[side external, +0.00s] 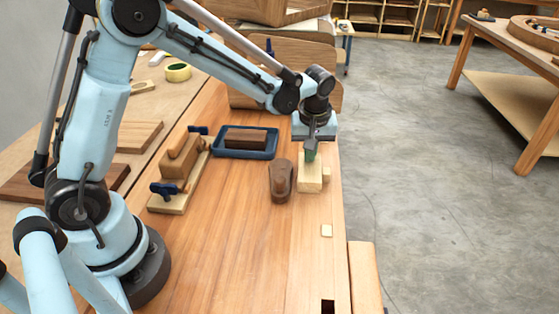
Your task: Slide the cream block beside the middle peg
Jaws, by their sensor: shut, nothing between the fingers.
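A cream block (309,182) lies on the wooden bench near its right edge. My gripper (311,158) points down over the far end of the block, with its greenish fingertips shut and empty. The fingertips overlap the block in this view, and I cannot tell whether they touch it. A small pale piece (326,173), perhaps a peg, stands against or very near the block's right side. A flat pale square (326,230), perhaps another peg, is nearer along the same edge. I cannot tell which is the middle peg.
A dark brown rounded wooden tool (281,182) stands close left of the block. A blue tray (217,149) holding a dark block and a wooden fixture with blue clamps (178,170) are farther left. A dark square hole (327,306) opens near the front. The bench's front middle is clear.

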